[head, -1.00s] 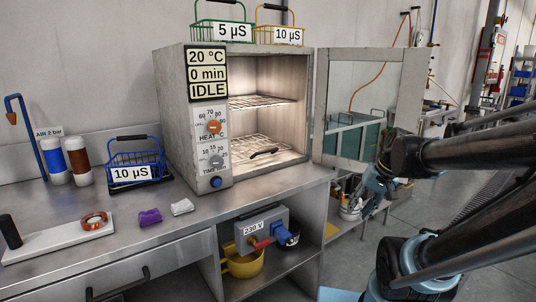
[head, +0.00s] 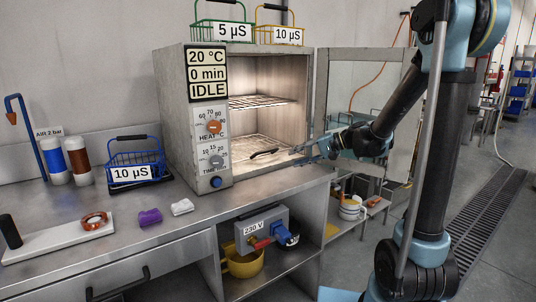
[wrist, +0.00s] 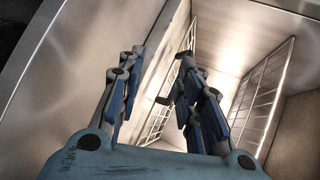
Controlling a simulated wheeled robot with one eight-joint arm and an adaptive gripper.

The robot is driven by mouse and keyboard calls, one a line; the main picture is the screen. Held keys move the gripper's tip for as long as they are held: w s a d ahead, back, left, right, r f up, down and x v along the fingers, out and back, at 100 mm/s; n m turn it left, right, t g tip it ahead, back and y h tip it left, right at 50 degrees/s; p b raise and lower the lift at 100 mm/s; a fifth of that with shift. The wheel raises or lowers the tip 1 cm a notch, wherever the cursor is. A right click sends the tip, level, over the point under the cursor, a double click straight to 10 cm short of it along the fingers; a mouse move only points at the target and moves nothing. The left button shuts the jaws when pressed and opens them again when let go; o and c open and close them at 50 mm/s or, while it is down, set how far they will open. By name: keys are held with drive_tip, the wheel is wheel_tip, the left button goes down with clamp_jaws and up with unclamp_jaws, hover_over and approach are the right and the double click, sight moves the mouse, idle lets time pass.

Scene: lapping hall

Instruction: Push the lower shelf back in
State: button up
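The oven (head: 172,110) stands on the bench with its door (head: 320,95) swung open to the right. The lower shelf (head: 240,145) is a wire rack low in the chamber, with a dark handle-like piece (head: 265,153) at its front. How far it sticks out is hard to tell. My gripper (head: 298,151) is at the right side of the opening, at about the lower shelf's height, pointing in. In the wrist view my gripper (wrist: 158,62) has its fingers apart with nothing held. The lower shelf (wrist: 158,125) shows between and beyond the fingers, partly hidden by them.
The upper shelf (head: 262,101) is inside the oven, above. A blue basket (head: 150,160) stands left of the oven; green (head: 222,12) and yellow (head: 278,18) baskets sit on top. The open door stands close beside my arm. The bench front before the oven is clear.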

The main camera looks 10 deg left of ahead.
sight(269, 151)
drive_tip(key=w+a+y, duration=0.1)
drive_tip(key=a, duration=0.1)
drive_tip(key=w+a+y, duration=0.1)
drive_tip(key=w+a, duration=0.1)
drive_tip(key=w+a+g+y, duration=0.1)
drive_tip(key=w+a, duration=0.1)
drive_tip(key=shift+w+a, duration=0.15)
drive_tip(key=shift+a, duration=0.2)
drive_tip(key=shift+s+a+f, duration=0.1)
drive_tip(key=shift+a+f, duration=0.05)
drive_tip(key=shift+a, duration=1.1)
drive_tip(key=shift+s+a+f, duration=0.1)
drive_tip(key=shift+a+f, duration=0.05)
drive_tip(key=shift+a, duration=1.05)
drive_tip(key=shift+s+a+f, duration=0.1)
drive_tip(key=shift+a+f, duration=0.05)
drive_tip(key=shift+a, duration=1.1)
clamp_jaws()
